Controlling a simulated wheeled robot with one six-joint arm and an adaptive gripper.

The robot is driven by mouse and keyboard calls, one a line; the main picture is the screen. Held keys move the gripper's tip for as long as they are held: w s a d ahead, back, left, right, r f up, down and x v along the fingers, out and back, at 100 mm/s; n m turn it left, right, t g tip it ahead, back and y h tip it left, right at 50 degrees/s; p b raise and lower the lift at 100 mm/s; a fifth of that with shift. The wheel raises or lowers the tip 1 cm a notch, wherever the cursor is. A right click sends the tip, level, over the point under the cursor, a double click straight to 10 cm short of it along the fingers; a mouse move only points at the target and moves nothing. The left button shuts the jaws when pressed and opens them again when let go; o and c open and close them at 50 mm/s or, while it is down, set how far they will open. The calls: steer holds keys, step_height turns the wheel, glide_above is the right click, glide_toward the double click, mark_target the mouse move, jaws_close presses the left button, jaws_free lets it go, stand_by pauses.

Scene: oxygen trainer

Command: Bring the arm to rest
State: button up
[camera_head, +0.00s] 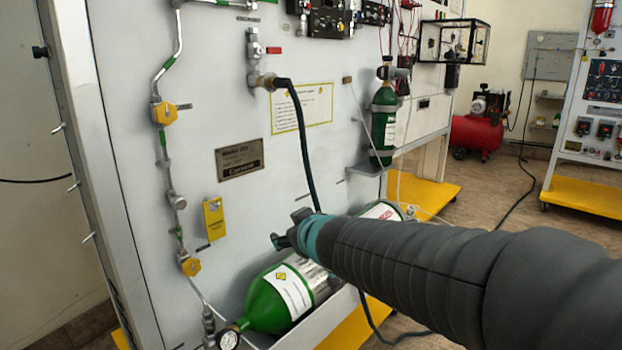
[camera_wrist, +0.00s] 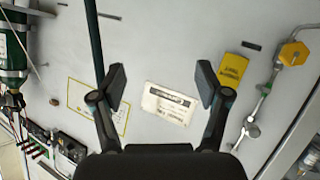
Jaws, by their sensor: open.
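My arm reaches in from the right in the head view, and my gripper (camera_head: 288,236) is at its end, in front of the white panel (camera_head: 215,110) and above a green cylinder (camera_head: 268,302). In the wrist view my gripper (camera_wrist: 160,84) shows two dark fingers spread apart with nothing between them. The panel's nameplate (camera_wrist: 170,103) lies beyond the fingers, and it also shows in the head view (camera_head: 240,159). A dark hose (camera_head: 303,150) hangs down the panel behind my gripper. It passes beside the left finger in the wrist view (camera_wrist: 95,45).
Yellow valves (camera_head: 164,113) and pipework run down the panel's left side. A small green cylinder (camera_head: 384,128) stands on a bracket. A yellow tag (camera_wrist: 232,69) is right of the fingers.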

steer(key=s+d+f+m+g+h, duration=0.2)
steer(key=s+d+f+h, duration=0.15)
steer(key=s+d, duration=0.35)
steer(key=s+d+f+m+g+h, duration=0.25)
steer(key=s+d+f, duration=0.25)
steer(key=d, duration=0.3)
steer(key=s+d+f+m+g, duration=0.1)
steer(key=s+d+m, duration=0.1)
steer(key=s, duration=0.5)
steer(key=s+d+m+g, duration=0.1)
steer(key=s+d+m, duration=0.1)
steer(key=s, duration=0.6)
steer(key=shift+d+f+y, duration=0.35)
steer(key=shift+d+y, duration=0.05)
steer(key=shift+d, duration=0.3)
steer(key=shift+s, duration=0.1)
